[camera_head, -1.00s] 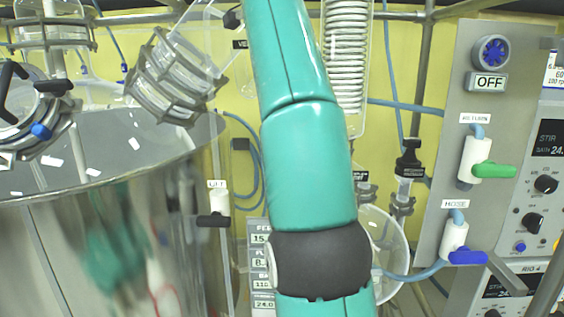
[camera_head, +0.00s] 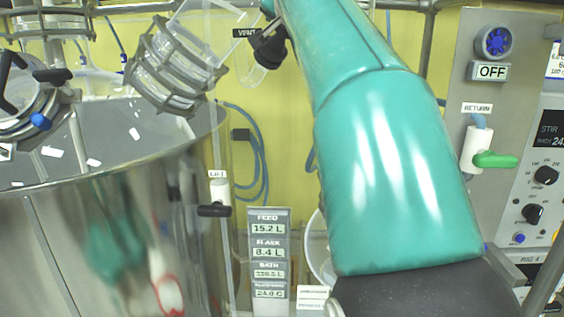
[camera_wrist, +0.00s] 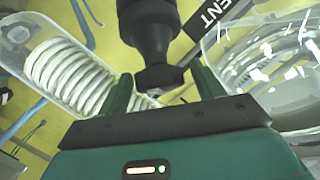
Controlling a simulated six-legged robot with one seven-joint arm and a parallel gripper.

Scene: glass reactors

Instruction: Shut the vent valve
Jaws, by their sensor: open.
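The vent valve (camera_head: 268,45) is a black fitting with a knob beside a clear glass part at the top of the head view. Its black VENT label (camera_head: 246,33) is just left of it. In the wrist view the black valve body (camera_wrist: 150,35) hangs from the top, with the VENT label (camera_wrist: 222,18) to its right. My gripper (camera_wrist: 163,86) is open, with one green finger on each side of the valve's lower end. I cannot tell whether the fingers touch it. My gripper is not visible in the head view, where my teal arm fills the centre.
A glass coil condenser (camera_wrist: 75,75) is close on the left in the wrist view, and a clear glass vessel (camera_wrist: 275,75) is on the right. A large steel vessel (camera_head: 90,240) stands at left. A grey panel with the green-handled RETURN valve (camera_head: 476,150) is at right.

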